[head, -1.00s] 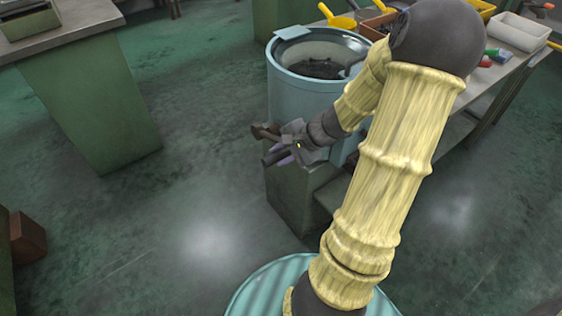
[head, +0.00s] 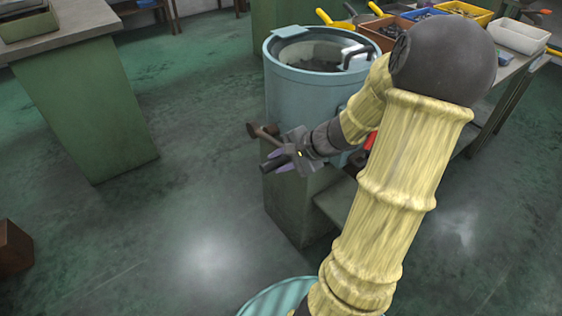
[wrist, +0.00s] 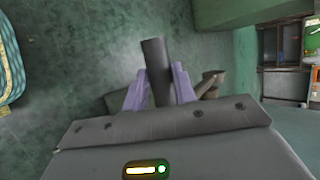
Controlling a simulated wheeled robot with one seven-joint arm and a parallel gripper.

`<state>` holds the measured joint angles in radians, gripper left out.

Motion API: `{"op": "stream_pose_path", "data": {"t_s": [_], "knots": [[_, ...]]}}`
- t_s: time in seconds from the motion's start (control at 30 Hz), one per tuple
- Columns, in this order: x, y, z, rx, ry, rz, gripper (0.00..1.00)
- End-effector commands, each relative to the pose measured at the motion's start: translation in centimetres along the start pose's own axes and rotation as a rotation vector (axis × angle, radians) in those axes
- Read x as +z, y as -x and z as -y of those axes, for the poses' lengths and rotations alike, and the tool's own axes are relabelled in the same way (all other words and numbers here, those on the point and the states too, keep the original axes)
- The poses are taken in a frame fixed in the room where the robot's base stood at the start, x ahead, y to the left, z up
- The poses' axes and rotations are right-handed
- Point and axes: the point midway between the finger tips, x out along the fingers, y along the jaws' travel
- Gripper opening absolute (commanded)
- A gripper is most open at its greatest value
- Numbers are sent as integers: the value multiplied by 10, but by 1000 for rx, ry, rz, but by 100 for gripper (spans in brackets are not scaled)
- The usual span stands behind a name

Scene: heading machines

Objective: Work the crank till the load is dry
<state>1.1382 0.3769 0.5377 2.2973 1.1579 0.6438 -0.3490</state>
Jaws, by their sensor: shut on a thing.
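A pale blue drum machine (head: 305,95) stands on a green pedestal (head: 290,205) in the head view. Its round top shows a dark load (head: 312,62) inside, partly veiled by a glossy surface; I cannot tell how wet it is. The crank (head: 262,131) sticks out at the drum's lower front left, with a dark grip at its end. My gripper (head: 277,163) is shut on the crank's dark handle. In the wrist view the purple fingers (wrist: 160,88) stand on either side of the dark cylindrical handle (wrist: 155,65). The crank's axle is hidden behind my gripper.
A bench (head: 495,85) to the right holds a blue bin (head: 425,14), a yellow bin (head: 470,11), a white tray (head: 518,37) and yellow-handled scoops. A green table (head: 85,105) stands at left. A brown box (head: 14,248) sits on the floor. Open floor lies between.

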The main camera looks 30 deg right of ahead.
Motion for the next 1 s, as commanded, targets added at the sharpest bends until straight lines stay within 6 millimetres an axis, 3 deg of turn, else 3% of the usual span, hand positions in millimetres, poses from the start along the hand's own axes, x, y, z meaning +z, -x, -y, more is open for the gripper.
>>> {"op": "stream_pose_path", "data": {"t_s": [0.03, 0.17, 0.2, 0.3, 0.8, 1.0], "knots": [[-1, -4, -14, 21, -12, 0, 0], [-2, -4, -14, 21, -13, 0, 0], [-2, -4, -14, 21, -14, 0, 29], [-1, -4, -14, 21, -14, 0, 49], [-1, 0, -8, 13, -9, -1, 49], [-1, 18, -6, 12, -9, -5, 49]]}}
